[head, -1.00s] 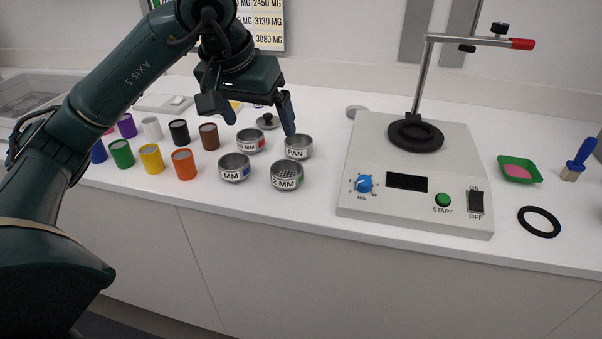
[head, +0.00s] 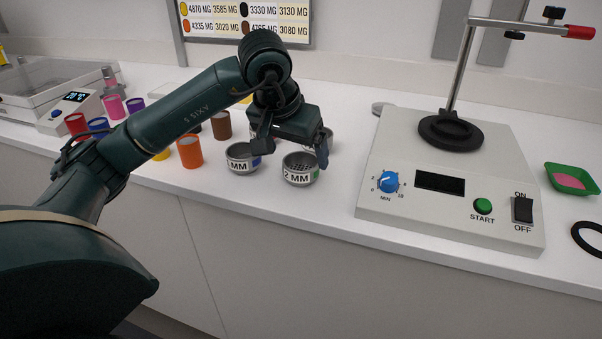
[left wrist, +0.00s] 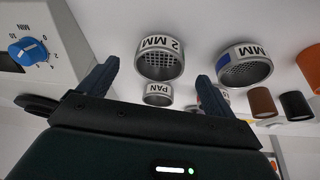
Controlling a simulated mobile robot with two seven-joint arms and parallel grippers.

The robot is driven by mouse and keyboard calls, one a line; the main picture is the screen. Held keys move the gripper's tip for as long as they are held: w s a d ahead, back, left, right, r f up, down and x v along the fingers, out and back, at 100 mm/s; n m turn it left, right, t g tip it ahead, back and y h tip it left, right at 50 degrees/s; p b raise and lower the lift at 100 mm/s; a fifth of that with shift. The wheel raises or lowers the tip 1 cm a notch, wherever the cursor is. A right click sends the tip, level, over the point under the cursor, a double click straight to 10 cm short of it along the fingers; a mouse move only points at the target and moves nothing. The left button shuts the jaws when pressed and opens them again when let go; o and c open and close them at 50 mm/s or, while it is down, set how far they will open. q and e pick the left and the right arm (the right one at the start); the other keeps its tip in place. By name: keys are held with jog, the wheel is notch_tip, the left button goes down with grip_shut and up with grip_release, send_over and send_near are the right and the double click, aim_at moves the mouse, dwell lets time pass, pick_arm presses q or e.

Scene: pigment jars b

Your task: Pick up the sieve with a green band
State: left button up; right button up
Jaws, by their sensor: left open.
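The 2 MM sieve (head: 299,179) is a short grey metal cup with a mesh inside and a white label. A bit of green shows at its right side. It stands on the white counter near the front edge. In the left wrist view the same sieve (left wrist: 160,45) appears between my fingers, beyond their tips. My left gripper (head: 292,150) is open and empty, with its fingers spread just above and behind the sieve. It also shows in the left wrist view (left wrist: 157,72). My right gripper is not in view.
The 1 MM sieve (head: 241,161) with a blue band stands close to the left. The PAN cup (left wrist: 158,93) is close behind, partly hidden in the head view. An orange jar (head: 190,152) stands further left. A stirrer base (head: 450,215) is to the right.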

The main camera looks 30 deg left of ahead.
aim_at(301, 162)
pick_arm(q)
jog(key=x, duration=0.5)
jog(key=shift+w+r, duration=0.1)
jog(key=shift+w, duration=0.1)
jog(key=shift+c, duration=0.3)
jog(key=c, duration=1)
